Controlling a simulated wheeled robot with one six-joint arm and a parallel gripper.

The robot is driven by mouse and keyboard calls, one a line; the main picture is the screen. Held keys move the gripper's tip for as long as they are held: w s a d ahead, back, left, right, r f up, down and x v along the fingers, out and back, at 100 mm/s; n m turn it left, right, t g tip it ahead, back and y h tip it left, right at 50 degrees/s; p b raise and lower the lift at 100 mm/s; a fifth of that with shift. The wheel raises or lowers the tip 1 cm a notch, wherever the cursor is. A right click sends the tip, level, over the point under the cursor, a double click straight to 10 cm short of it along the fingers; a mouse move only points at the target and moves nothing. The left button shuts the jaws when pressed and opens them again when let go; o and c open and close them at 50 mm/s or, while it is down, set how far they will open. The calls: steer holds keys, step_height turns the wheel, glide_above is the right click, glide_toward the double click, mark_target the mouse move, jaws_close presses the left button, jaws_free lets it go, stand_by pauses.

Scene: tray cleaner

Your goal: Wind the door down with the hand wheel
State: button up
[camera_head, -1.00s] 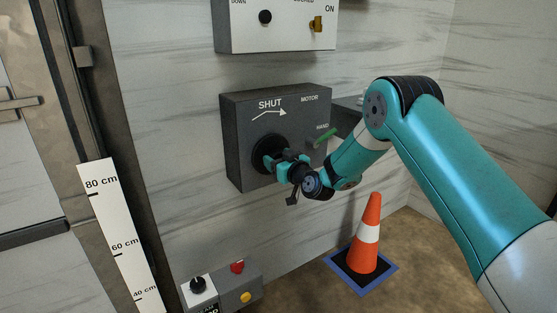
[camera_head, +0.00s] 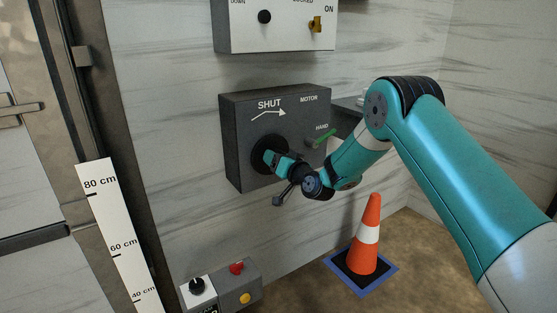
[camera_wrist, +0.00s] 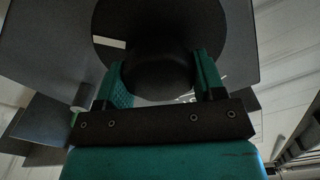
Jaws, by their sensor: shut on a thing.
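The black hand wheel (camera_head: 259,148) sits on the front of a dark grey box (camera_head: 239,125) on the wall, under the word SHUT and an arrow pointing right. My gripper (camera_head: 272,157) is at the wheel. In the wrist view my gripper (camera_wrist: 160,80) has its two teal fingers on either side of the wheel's dark round hub (camera_wrist: 157,72), shut on it. The wheel's wider disc shows behind the hub. The pale door (camera_head: 35,180) stands at the left.
A green lever (camera_head: 323,139) on the box lies by the label HAND. A white scale (camera_head: 112,235) in cm stands beside the door. A white switch panel (camera_head: 285,36) is above, a button box (camera_head: 238,285) below. A traffic cone (camera_head: 370,235) stands on the floor at right.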

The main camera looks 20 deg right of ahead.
stand_by(0.3)
steer(key=o, duration=0.9)
steer(key=shift+s, duration=0.15)
steer(key=b+v, duration=0.8)
steer(key=v, duration=0.9)
steer(key=shift+d+b, duration=0.1)
steer(key=shift+b, duration=0.3)
